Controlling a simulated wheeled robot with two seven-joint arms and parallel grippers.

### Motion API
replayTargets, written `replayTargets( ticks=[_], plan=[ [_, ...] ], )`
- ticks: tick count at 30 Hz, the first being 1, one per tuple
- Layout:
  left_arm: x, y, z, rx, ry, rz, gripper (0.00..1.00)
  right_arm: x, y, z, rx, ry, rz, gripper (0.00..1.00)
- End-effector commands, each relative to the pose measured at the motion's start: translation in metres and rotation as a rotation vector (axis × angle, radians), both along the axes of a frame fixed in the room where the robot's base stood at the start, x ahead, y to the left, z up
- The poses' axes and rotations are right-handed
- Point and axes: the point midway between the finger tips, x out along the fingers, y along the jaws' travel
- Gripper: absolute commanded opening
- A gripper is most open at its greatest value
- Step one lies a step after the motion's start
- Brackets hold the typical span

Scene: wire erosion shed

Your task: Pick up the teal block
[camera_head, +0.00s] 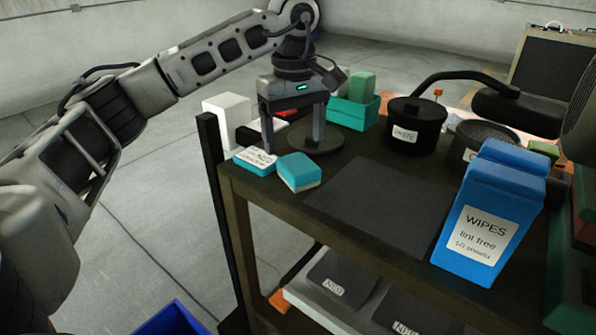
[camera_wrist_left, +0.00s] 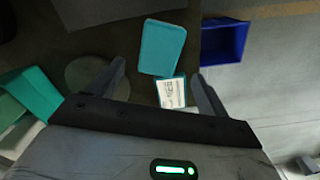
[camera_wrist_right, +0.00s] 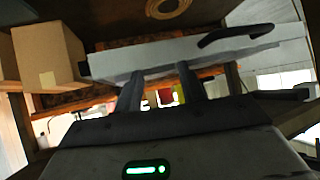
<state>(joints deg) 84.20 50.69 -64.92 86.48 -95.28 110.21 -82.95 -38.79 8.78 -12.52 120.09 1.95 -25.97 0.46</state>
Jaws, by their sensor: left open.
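The teal block (camera_head: 300,172), teal on top with a pale underside, lies near the left edge of the dark cart top. It also shows in the left wrist view (camera_wrist_left: 162,47). A teal item with a white label (camera_head: 255,161) lies close beside it, and its label shows in the left wrist view (camera_wrist_left: 171,92). My left gripper (camera_head: 293,143) points down, open and empty, above and behind the teal block. Its fingers (camera_wrist_left: 157,72) stand apart, with the labelled item between them in that view. My right gripper (camera_wrist_right: 160,72) is open and empty, away from the cart top.
A teal bin with green blocks (camera_head: 354,114), a black labelled pot (camera_head: 416,127) and a blue wipes box (camera_head: 489,215) stand on the cart. A dark mat (camera_head: 385,205) lies bare in the middle. A cardboard box (camera_wrist_right: 47,55) shows in the right wrist view.

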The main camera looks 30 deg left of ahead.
Motion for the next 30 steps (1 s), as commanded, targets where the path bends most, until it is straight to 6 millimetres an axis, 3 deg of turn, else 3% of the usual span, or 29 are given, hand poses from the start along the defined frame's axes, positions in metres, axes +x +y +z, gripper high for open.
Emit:
replayTargets(
  ticks=[9, 18, 24, 30],
  plan=[
    [-0.004, -0.009, -0.043, 0.000, 0.003, 0.000, 0.78, 0.001, -0.001, 0.000, -0.014, 0.009, 0.002, 0.40],
    [-0.003, -0.009, -0.049, 0.000, 0.001, 0.000, 0.78, 0.001, -0.001, -0.001, -0.012, 0.007, -0.001, 0.40],
    [-0.003, -0.009, -0.049, 0.000, 0.001, 0.000, 0.28, 0.002, 0.000, 0.001, -0.008, 0.005, -0.004, 0.40],
    [-0.003, -0.009, -0.048, -0.001, 0.000, 0.000, 0.24, 0.002, 0.000, 0.001, -0.008, 0.003, -0.004, 0.40]
  ],
)
